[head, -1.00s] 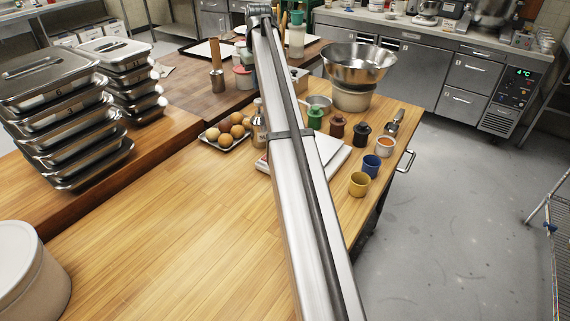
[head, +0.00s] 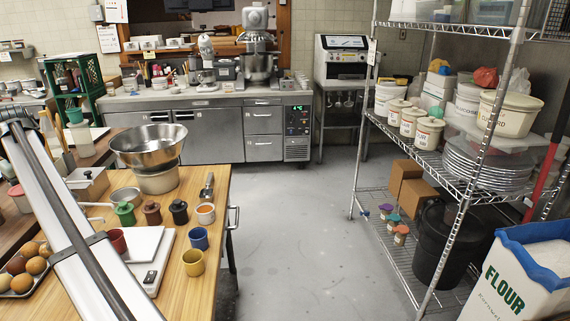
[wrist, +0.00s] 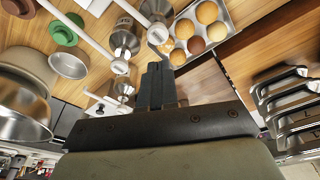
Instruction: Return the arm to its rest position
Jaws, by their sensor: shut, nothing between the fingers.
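My gripper (wrist: 157,88) shows in the wrist view with its dark fingers shut together and nothing between them. It is over the wooden worktable, near the tray of eggs or buns. In the head view my long pale arm crosses the lower left, and it hides part of the table. The gripper itself cannot be made out there.
A wire rack (head: 372,195) stands right; the floor between is clear.

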